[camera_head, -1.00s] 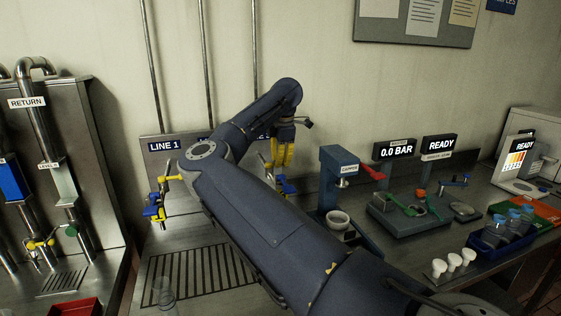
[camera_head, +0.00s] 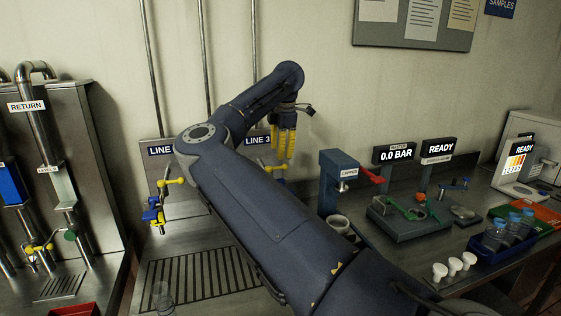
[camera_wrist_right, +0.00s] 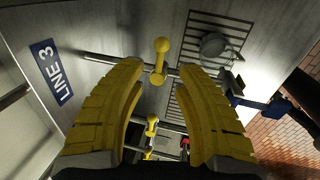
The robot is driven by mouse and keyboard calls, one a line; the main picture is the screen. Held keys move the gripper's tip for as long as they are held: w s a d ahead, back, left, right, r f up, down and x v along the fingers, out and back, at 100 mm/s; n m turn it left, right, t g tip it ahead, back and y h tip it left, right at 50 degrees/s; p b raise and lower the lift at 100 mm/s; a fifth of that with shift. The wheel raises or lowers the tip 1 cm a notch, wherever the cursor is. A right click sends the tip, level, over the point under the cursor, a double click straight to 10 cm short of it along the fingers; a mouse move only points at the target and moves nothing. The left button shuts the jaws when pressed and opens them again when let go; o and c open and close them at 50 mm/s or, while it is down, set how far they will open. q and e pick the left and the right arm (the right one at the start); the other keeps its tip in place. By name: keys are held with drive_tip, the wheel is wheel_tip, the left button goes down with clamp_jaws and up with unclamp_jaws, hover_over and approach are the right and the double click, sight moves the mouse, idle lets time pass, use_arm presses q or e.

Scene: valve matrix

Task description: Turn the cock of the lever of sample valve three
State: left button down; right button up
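The LINE 3 sign (camera_head: 257,140) is on the steel panel behind my right arm, and it also shows in the wrist view (camera_wrist_right: 52,72). My right gripper (camera_head: 286,157) points down above and slightly right of this lever. In the wrist view its two yellow fingers (camera_wrist_right: 162,70) are apart, and the ball-ended yellow lever (camera_wrist_right: 160,62) shows in the gap between them. No contact is visible. My left gripper is not in view.
The line one valve (camera_head: 153,212) stands left of my arm. The blue capper (camera_head: 340,180) stands close on the right. A second yellow handle (camera_wrist_right: 151,128) shows lower in the wrist view. A slatted drain (camera_head: 190,275) lies in front.

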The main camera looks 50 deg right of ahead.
wheel_tip(320, 180, up, 6)
drive_tip(key=s, duration=0.1)
drive_tip(key=shift+a, duration=0.3)
idle(0.3)
